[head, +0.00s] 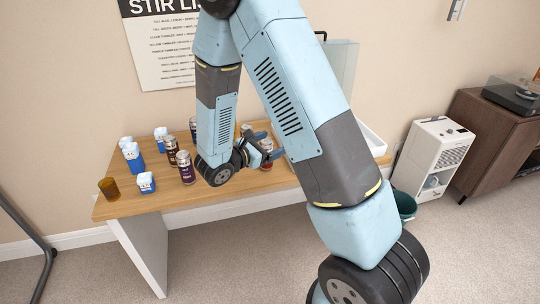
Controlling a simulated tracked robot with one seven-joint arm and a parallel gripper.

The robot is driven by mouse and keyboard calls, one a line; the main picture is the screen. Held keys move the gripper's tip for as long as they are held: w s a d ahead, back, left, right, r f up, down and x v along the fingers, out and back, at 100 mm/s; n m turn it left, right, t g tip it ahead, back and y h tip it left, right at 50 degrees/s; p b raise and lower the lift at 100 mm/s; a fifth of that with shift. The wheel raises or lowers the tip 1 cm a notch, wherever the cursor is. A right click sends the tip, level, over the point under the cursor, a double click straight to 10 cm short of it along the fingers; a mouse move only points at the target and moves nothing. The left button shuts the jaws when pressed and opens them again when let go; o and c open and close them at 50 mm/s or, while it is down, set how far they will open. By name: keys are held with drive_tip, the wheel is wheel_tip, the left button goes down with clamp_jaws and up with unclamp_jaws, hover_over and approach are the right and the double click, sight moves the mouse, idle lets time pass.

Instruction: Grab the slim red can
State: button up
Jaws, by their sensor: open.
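My gripper (268,145) is open over the wooden table, right of my wrist. A small reddish can (266,165) shows just below and behind its fingers. The fingers partly hide it, and I cannot tell whether they touch it. Two dark red cans with silver tops stand upright further left: one at the front (186,168) and one behind it (172,150). Both are apart from the gripper. Which can is the slim red one is not certain at this size.
Blue-and-white cartons (133,157) and an amber cup (109,189) stand on the table's (235,197) left part. Another can (193,125) is partly hidden by my arm. A white tray (372,141) lies at the right end. A white appliance (431,158) stands on the floor beyond.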

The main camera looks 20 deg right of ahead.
sight(268, 141)
drive_tip(key=w+a+f+n+t+y, duration=0.2)
drive_tip(key=w+a+f+n+t, duration=0.1)
drive_tip(key=a+f+n+t, duration=0.25)
drive_tip(key=shift+g, duration=0.45)
drive_tip(key=shift+w+a+f+x, duration=0.1)
drive_tip(key=shift+f+x, duration=0.25)
drive_tip(key=shift+x, duration=1.85)
drive_tip(key=shift+w+a+f+x, duration=0.1)
drive_tip(key=shift+f+x, duration=0.3)
drive_tip(key=shift+x, duration=1.8)
drive_tip(key=shift+w+a+f+x, duration=0.15)
drive_tip(key=shift+f+x, duration=0.2)
drive_tip(key=shift+x, duration=1.8)
clamp_jaws()
